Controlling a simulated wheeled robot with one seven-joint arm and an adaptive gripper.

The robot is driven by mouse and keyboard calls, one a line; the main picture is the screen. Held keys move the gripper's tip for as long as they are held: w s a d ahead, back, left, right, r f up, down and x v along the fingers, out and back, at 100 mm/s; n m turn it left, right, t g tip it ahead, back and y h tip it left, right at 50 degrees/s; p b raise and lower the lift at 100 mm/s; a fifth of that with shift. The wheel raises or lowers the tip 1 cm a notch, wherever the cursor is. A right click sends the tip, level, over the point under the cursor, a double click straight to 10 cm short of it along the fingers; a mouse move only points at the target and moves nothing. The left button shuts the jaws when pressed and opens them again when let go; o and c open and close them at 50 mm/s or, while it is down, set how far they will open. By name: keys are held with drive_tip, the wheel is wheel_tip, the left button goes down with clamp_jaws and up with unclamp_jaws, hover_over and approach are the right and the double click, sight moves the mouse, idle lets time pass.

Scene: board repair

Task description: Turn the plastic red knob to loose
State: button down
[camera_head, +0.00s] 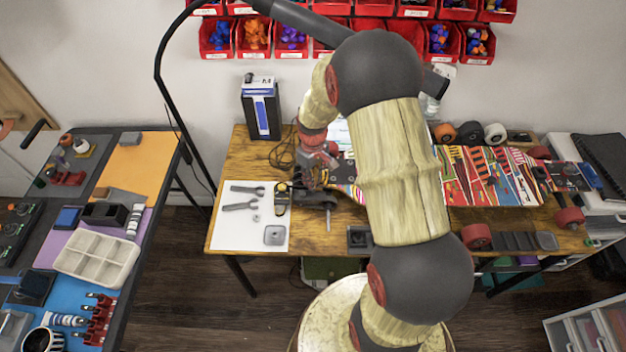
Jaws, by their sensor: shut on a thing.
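My gripper (312,182) is at the left end of the skateboard (485,175), over the wooden table (240,160). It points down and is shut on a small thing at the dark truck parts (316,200). Red shows around the fingers, where the plastic red knob appears to be, but the knob is too small and too covered to make out clearly. My arm hides the middle of the board.
A white sheet (235,222) with wrenches and a yellow-black tool (282,198) lies just left of my gripper. A blue-black box (262,108) stands behind. Red bins (254,38) hang on the wall. A cluttered side table (150,190) is at left.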

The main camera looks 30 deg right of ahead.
drive_tip(key=c, duration=1.7)
unclamp_jaws()
drive_tip(key=shift+c, duration=0.2)
drive_tip(key=shift+r, duration=0.1)
wheel_tip(320, 180, up, 12)
